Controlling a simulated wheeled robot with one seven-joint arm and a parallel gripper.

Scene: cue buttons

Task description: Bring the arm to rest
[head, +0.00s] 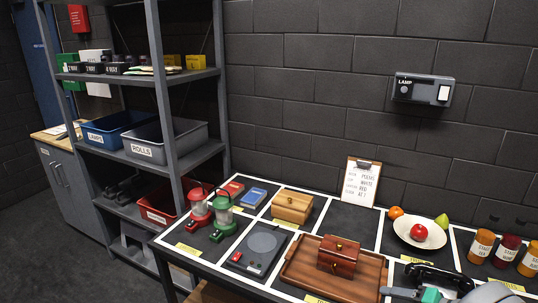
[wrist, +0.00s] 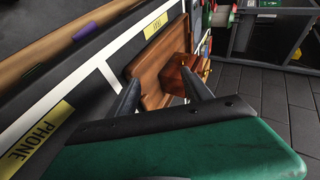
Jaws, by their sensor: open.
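My gripper (wrist: 161,77) is open in the wrist view, its two dark fingers apart with nothing held between them. The green hand body fills the lower part of that view. Beyond the fingertips are the wooden tray (wrist: 150,98) and the reddish-brown wooden box (wrist: 178,72) on it. In the head view my gripper (head: 393,291) shows only partly at the lower right edge, pointing left near the tray's right side. Most of my arm is outside the head view.
A black curved object (head: 440,276), perhaps a phone, lies by my gripper. The table also holds a bowl (head: 419,240), jars (head: 481,247), lanterns (head: 223,215) and a turntable-like device (head: 259,249). A wall box (head: 422,90) marked LAMP hangs above. Shelves (head: 190,75) stand left.

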